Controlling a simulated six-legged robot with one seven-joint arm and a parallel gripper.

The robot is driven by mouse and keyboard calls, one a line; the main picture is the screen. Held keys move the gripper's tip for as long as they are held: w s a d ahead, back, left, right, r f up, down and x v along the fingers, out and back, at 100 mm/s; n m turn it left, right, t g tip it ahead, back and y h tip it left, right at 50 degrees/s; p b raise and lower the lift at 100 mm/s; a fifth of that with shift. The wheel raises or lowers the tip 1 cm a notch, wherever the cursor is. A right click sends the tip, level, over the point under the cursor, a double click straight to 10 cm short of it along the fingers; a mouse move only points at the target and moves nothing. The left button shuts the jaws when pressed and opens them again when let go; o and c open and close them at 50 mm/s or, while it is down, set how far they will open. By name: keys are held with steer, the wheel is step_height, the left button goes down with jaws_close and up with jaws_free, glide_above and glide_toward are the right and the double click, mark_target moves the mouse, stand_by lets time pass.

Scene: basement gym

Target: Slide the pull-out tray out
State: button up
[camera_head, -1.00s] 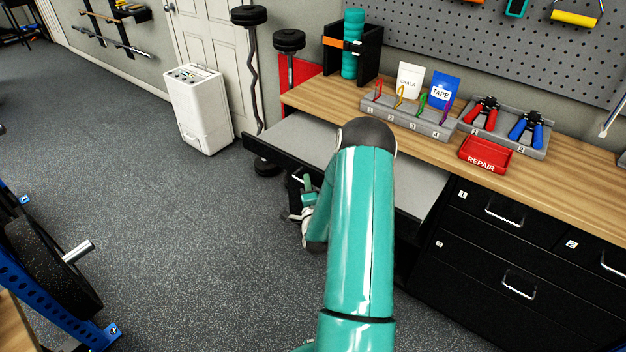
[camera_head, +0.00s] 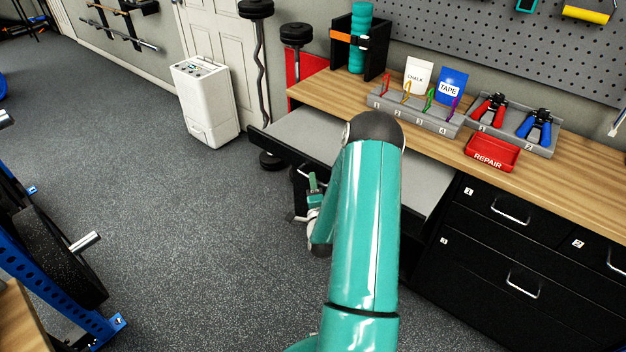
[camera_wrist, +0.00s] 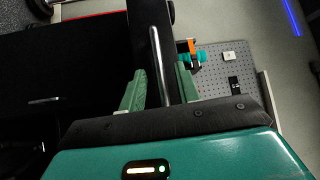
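The pull-out tray (camera_head: 300,135) shows in the head view as a grey surface with a black front edge. It stands out from under the wooden bench top, and my arm covers its middle. My gripper (camera_head: 314,188) is low at the tray's front, partly hidden by my arm. In the wrist view, my gripper (camera_wrist: 159,90) has its two green fingers apart on either side of a metal bar handle (camera_wrist: 156,55). Small gaps show between the bar and the fingers, so it is around the handle, not clamped.
Black drawers (camera_head: 505,240) with metal handles stand right of the tray. The bench top (camera_head: 325,92) carries a numbered rack (camera_head: 415,112), a red repair bin (camera_head: 491,153) and pliers. A white appliance (camera_head: 205,100) stands at the back left. Open floor lies left of my arm.

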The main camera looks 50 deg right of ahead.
steer(key=v, duration=1.1)
steer(key=shift+s+a, duration=0.1)
